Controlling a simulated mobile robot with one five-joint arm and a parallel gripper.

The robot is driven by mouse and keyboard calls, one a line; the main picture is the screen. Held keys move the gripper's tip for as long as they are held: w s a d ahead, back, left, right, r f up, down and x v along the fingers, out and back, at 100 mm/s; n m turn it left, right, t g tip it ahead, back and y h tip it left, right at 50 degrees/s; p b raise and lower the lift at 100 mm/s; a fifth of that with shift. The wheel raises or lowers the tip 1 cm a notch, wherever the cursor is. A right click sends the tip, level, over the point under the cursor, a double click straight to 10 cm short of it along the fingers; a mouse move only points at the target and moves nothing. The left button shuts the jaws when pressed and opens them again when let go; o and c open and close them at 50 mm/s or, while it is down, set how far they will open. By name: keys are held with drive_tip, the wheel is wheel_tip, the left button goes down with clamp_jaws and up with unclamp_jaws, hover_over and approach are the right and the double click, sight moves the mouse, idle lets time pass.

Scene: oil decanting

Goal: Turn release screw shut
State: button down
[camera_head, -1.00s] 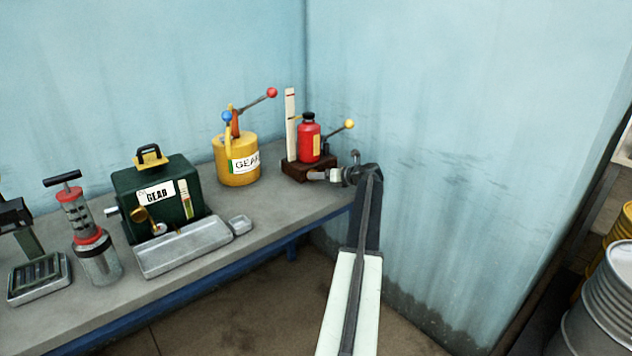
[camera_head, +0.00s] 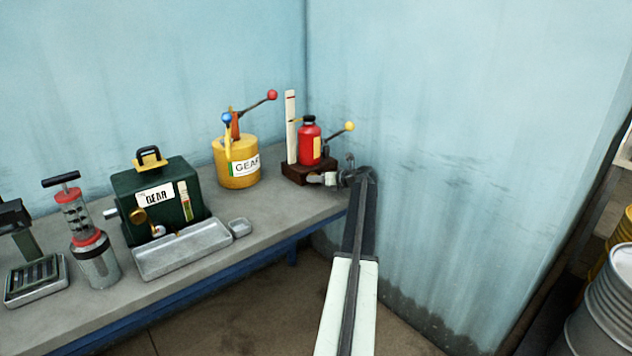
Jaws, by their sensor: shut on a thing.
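A small red jack (camera_head: 310,146) with a black cap stands on a dark brown base (camera_head: 300,175) at the bench's right back corner. A lever with a yellow ball end (camera_head: 349,127) rises on its right. My gripper (camera_head: 318,179) reaches in from the right, low at the front of the base. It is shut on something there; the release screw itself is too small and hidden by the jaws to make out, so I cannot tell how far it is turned.
A white upright scale (camera_head: 291,128) stands just left of the jack. A yellow GEAR can (camera_head: 237,175), a green GEAR box (camera_head: 160,190), metal trays (camera_head: 183,253) and a hand pump (camera_head: 88,240) stand further left. The wall (camera_head: 440,150) is close on the right.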

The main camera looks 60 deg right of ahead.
drive_tip(key=shift+w+a+r, duration=0.1)
drive_tip(key=shift+w+r, duration=0.05)
drive_tip(key=shift+w, duration=0.05)
drive_tip(key=n+h, duration=0.2)
drive_tip(key=shift+a+n+g, duration=0.15)
drive_tip(key=shift+n+g, duration=0.25)
drive_tip(key=n+h, duration=0.1)
drive_tip(key=n, duration=0.1)
drive_tip(key=shift+w+a+n+h, duration=0.1)
drive_tip(key=shift+w+n+h, duration=0.05)
drive_tip(key=shift+n+h, duration=0.25)
drive_tip(key=shift+g+b, duration=0.3)
drive_tip(key=c, duration=0.9)
unclamp_jaws()
drive_tip(key=shift+o, duration=0.2)
drive_tip(key=shift+s, duration=0.2)
